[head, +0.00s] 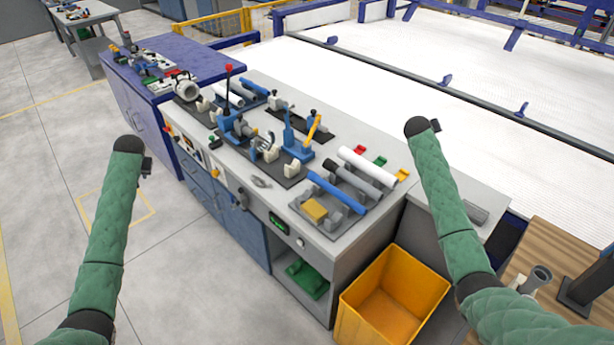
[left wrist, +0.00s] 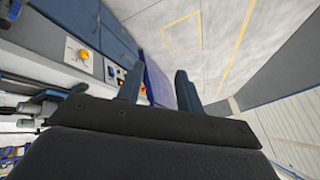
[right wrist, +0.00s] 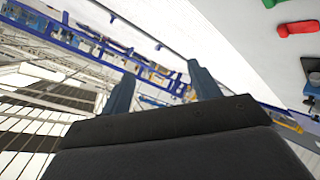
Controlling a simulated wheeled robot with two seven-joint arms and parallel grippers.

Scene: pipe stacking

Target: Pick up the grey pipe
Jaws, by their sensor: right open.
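A dark grey pipe (head: 353,180) lies on a grey rack on the workbench, between a blue pipe (head: 337,192) and a white pipe (head: 367,165). My left arm is raised left of the bench, over the floor. My left gripper (left wrist: 157,85) shows in the left wrist view with its fingers apart and nothing between them. My right arm is raised right of the rack, its end apart from the pipes. My right gripper (right wrist: 162,86) shows in the right wrist view, open and empty. The grey pipe is not visible in either wrist view.
Blue clamps and black fixtures (head: 270,150) stand left of the rack. A yellow bin (head: 390,300) stands by the bench's near end. A blue cabinet (head: 185,57) adjoins the far end. Floor at left is clear.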

